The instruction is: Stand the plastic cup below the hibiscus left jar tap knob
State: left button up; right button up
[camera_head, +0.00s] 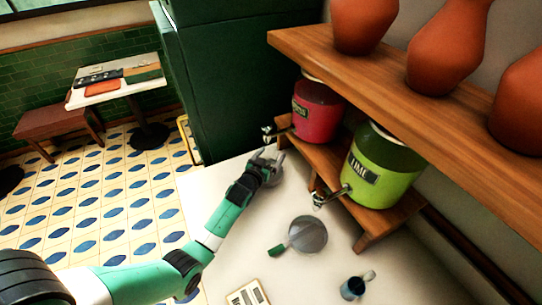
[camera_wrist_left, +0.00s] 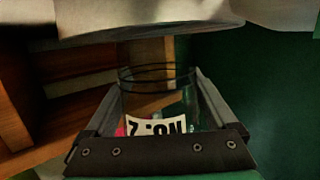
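The red hibiscus jar (camera_head: 316,110) stands on a wooden stand, its label only partly readable. Its tap (camera_head: 270,131) sticks out to the left over the counter. My left gripper (camera_head: 270,164) is just below and in front of this tap. In the left wrist view the clear plastic cup (camera_wrist_left: 158,98) sits between the two fingers (camera_wrist_left: 158,100), which meet its sides. The cup bears a white label reading "NO. 2", upside down in that view. In the head view the cup is mostly hidden by the gripper. My right gripper is out of view.
A green lime jar (camera_head: 378,168) with its own tap (camera_head: 322,198) stands nearer on the stand. A round strainer (camera_head: 308,235) with a green handle, a mug (camera_head: 352,288) and a printed card (camera_head: 247,294) lie on the white counter (camera_head: 215,187). Terracotta vases (camera_head: 447,45) stand on the shelf above.

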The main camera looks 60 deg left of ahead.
pick_arm(q)
jog(key=shift+o, duration=0.5)
jog(key=shift+r, duration=0.2)
jog(key=shift+s+d+r+p, duration=0.15)
jog(key=shift+s+p, duration=0.1)
jog(key=shift+p, duration=0.15)
jog(key=p+v, duration=0.2)
jog(key=v, duration=0.9)
jog(key=shift+s+p, duration=0.2)
jog(key=shift+p, duration=0.1)
jog(key=shift+d, duration=0.15)
